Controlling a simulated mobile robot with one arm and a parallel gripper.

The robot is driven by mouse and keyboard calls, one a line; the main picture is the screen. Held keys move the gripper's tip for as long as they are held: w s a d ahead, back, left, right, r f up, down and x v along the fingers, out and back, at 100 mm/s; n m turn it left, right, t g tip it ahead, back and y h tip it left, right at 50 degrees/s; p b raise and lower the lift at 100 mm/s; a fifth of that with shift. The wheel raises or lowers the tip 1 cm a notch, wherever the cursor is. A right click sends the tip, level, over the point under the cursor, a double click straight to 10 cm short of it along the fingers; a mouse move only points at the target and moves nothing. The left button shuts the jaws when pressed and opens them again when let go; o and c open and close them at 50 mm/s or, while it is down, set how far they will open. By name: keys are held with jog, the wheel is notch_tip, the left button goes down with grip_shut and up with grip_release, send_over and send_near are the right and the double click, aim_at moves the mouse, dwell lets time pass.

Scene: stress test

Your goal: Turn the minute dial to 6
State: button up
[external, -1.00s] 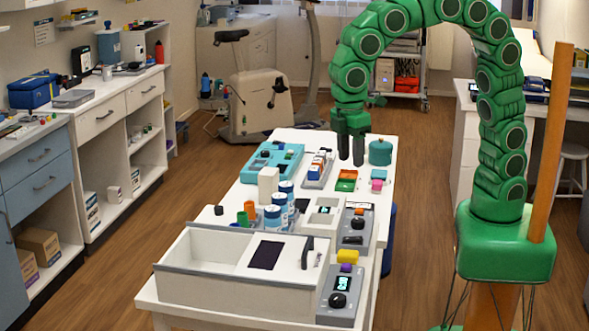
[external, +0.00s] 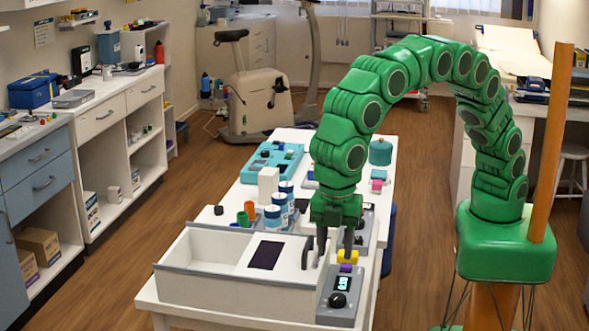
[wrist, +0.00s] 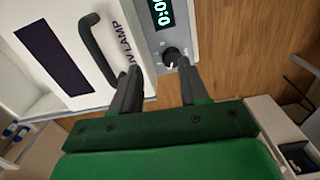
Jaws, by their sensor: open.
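A grey timer unit (external: 343,312) sits at the table's front right corner, with a lit display (external: 342,283) and a black round dial (external: 338,299). In the wrist view the dial (wrist: 171,57) has a light pointer mark and small marks around it, below the display (wrist: 161,12). The display digits are partly cut off. I cannot read a label naming it the minute dial. My gripper (external: 335,252) is open and empty, pointing down above and behind the dial. In the wrist view my gripper (wrist: 157,68) has its fingers apart, with the dial nearer the right finger.
A white UV lamp box (external: 215,282) with a dark window and a black handle (wrist: 98,45) stands just left of the timer. A yellow block (external: 346,257) is close to the fingers. A second grey unit (external: 367,230) is partly hidden behind my gripper. Cups and bottles stand farther back.

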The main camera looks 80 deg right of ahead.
aim_at(337, 297)
jog(key=shift+n, duration=0.4)
jog(key=a, duration=0.1)
jog(key=s+a+f, duration=0.1)
jog(key=a, duration=0.1)
jog(key=shift+s+a+f, duration=0.15)
jog(key=shift+s+f, duration=0.1)
jog(key=shift+f, duration=3.85)
jog(key=shift+c, duration=0.3)
jog(key=shift+w, duration=0.1)
jog(key=c, duration=0.7)
